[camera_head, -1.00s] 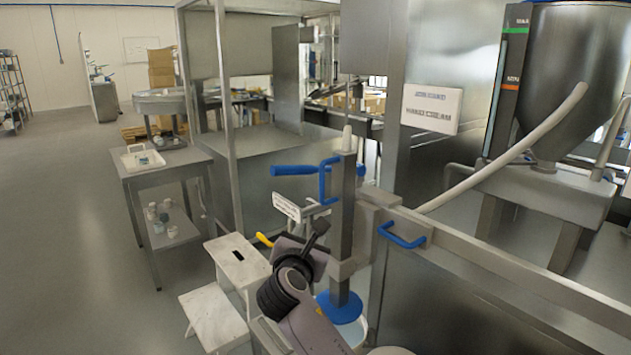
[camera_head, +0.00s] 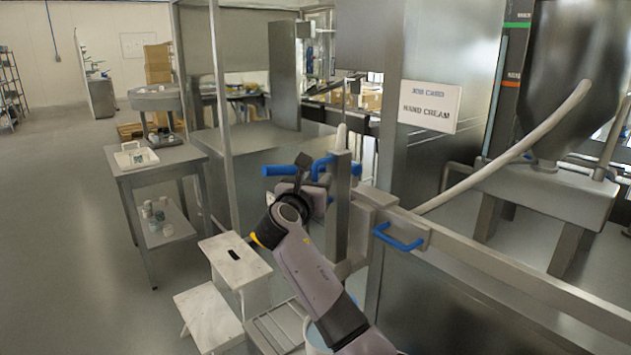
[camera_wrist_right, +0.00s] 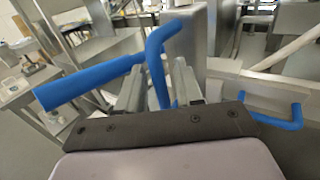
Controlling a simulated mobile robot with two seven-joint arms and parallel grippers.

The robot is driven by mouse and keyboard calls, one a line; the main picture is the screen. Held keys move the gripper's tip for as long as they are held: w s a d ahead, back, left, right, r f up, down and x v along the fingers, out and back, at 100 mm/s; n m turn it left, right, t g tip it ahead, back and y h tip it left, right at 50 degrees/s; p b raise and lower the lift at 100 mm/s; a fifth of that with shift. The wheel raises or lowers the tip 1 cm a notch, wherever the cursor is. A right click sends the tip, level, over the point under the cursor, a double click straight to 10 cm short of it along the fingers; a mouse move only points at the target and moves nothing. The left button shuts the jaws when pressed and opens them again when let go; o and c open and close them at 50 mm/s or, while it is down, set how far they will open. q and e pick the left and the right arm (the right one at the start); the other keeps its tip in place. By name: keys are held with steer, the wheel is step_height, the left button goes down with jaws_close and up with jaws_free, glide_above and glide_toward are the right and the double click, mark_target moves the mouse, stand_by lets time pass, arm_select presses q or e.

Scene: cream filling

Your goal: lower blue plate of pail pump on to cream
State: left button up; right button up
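The pail pump has a grey post (camera_head: 341,200) with a blue handle (camera_head: 284,170) sticking out left near its top. A blue bracket joins the handle at the post. My right gripper (camera_wrist_right: 158,88) is at this handle in the right wrist view, its fingers apart on either side of the bent blue bar (camera_wrist_right: 158,60). It looks open; I see no clear contact. The pail (camera_head: 316,340) shows only as a rim low in the head view. The blue plate and the cream are hidden behind my right arm. My left gripper is not in view.
A blue U-shaped handle (camera_head: 400,238) is on the metal rail right of the post. A white step stool (camera_head: 234,262) stands to the left. A hopper (camera_head: 570,80) with a pale hose (camera_head: 510,155) is at the right. The floor at left is clear.

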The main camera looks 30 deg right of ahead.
steer(key=shift+d, duration=0.1)
jaws_close()
step_height(320, 180, down, 12)
steer(key=b, duration=0.2)
steer(key=shift+f, duration=0.25)
steer(key=shift+s, duration=0.1)
jaws_free()
steer(key=shift+f, duration=0.1)
steer(key=v, duration=0.7)
